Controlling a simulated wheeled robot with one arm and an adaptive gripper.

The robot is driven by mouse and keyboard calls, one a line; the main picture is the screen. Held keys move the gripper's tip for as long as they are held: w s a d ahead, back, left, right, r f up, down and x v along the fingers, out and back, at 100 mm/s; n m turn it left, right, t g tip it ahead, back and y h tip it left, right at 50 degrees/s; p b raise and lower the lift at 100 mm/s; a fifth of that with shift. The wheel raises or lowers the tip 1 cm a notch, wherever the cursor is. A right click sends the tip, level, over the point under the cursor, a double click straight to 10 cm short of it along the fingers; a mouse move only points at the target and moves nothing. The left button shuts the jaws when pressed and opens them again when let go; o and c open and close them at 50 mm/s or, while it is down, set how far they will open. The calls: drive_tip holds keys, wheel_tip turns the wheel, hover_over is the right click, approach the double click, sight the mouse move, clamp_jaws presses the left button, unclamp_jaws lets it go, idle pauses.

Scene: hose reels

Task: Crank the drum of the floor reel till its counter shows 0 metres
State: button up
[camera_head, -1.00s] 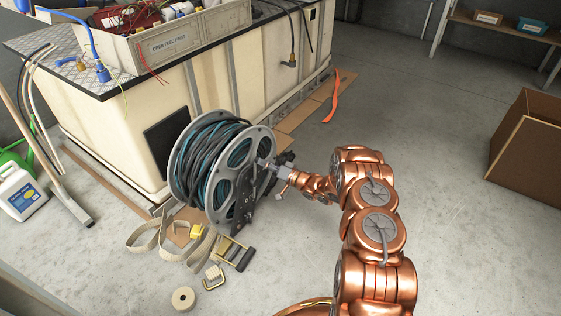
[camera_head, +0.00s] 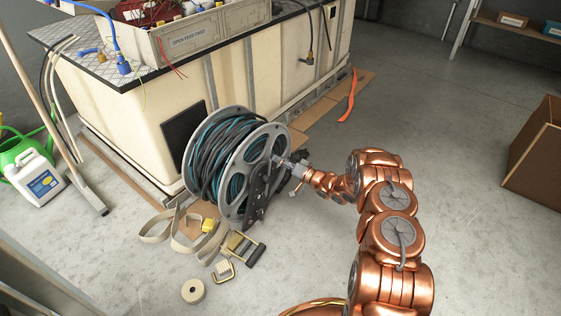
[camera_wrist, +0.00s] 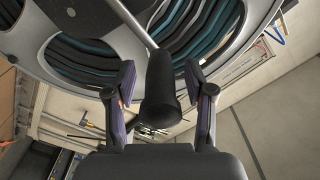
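The floor reel (camera_head: 236,165) stands on the concrete floor beside the cream tank, with black and teal hose wound on its grey drum. The drum also fills the top of the wrist view (camera_wrist: 85,30). A dark crank handle (camera_wrist: 161,85) on a grey rod points toward the wrist camera. My gripper (camera_wrist: 160,98) has one finger on each side of this handle, with gaps showing on both sides. In the head view my gripper (camera_head: 291,168) is at the reel's right face. I cannot make out the counter or its reading.
The cream tank (camera_head: 130,125) stands close behind the reel. Webbing strap (camera_head: 158,226), a tape roll (camera_head: 193,291) and small metal hardware (camera_head: 243,247) lie in front. A white jug (camera_head: 36,180) is at left, a cardboard box (camera_head: 537,155) at right.

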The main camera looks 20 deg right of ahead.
drive_tip(key=v, duration=1.2)
idle(0.5)
